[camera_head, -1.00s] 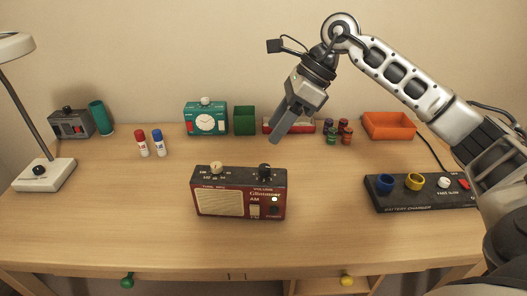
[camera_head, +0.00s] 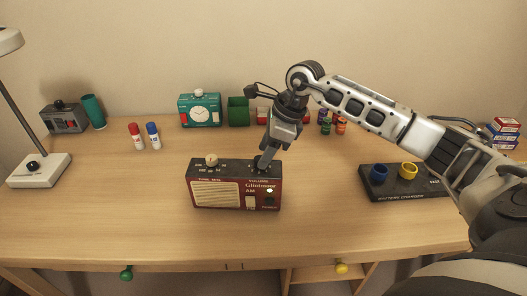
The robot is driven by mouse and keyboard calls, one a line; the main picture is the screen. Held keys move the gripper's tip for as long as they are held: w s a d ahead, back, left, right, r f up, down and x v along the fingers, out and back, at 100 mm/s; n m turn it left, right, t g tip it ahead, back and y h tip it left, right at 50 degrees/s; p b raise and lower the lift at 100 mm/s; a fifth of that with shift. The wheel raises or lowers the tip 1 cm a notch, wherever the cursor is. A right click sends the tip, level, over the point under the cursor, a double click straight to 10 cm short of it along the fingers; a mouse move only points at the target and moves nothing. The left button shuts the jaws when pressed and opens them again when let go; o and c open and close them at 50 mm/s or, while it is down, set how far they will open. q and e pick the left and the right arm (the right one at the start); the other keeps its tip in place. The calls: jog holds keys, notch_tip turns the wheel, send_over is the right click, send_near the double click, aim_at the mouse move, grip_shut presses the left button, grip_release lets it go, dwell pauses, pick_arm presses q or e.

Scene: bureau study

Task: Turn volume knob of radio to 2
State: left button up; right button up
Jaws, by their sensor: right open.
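The red and black radio (camera_head: 235,185) stands near the middle of the desk, its speaker grille and lit green light facing me. A cream knob (camera_head: 211,160) sits on the left of its top. The black volume knob on the right of the top is mostly hidden by my right gripper (camera_head: 263,161). The right gripper points down with its fingertips at that knob. The jaws are open, but I cannot tell whether the fingers touch the knob. The knob's pointer and scale cannot be read. My left gripper is not in view.
A battery charger (camera_head: 410,190) lies to the right, partly under my right arm. Two glue sticks (camera_head: 145,136) and a lamp (camera_head: 38,170) are left. The desk front is clear.

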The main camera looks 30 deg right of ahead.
jog(key=shift+x, duration=0.8)
jog(key=c, duration=1)
